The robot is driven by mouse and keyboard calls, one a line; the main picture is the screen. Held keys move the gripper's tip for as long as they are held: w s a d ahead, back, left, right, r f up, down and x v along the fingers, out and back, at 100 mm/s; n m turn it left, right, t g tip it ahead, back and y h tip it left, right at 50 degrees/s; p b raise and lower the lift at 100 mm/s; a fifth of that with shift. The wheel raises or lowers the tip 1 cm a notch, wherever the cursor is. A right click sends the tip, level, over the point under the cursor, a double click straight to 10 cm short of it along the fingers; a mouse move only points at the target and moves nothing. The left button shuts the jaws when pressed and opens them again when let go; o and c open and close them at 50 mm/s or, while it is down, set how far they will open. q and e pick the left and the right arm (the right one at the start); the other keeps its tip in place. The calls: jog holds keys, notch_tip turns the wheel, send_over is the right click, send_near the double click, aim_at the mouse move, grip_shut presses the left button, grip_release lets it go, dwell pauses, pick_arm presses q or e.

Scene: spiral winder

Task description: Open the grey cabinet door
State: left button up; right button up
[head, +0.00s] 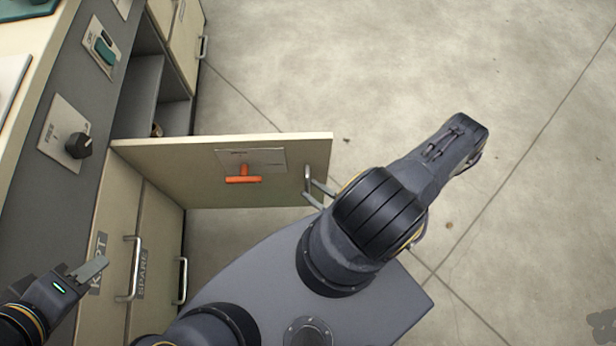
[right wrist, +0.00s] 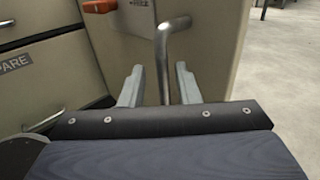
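The cabinet door (head: 285,170) stands swung out from the cabinet front, roughly square to it, with the shelf space behind it exposed. Its inner or outer panel carries an orange T-shaped piece (head: 243,178) and a paper label. The bar handle (head: 307,180) is at the door's free edge. My right gripper (head: 318,193) is at this handle. In the right wrist view the handle (right wrist: 164,60) rises between the two fingers of my right gripper (right wrist: 158,85), with a gap on each side. My left gripper (head: 92,268) is at lower left by the KEPT door; its finger gap is unclear.
Closed lower doors marked KEPT (head: 115,225) and SPARE (head: 155,235) have protruding bar handles. A panel above has a black knob (head: 78,146) and a green switch (head: 105,50). An open grey compartment (head: 142,95) lies behind the door. The concrete floor (head: 540,60) at right is clear.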

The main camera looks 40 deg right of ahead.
jog(key=v, duration=0.5)
jog(key=shift+s, duration=0.1)
dwell(0.4)
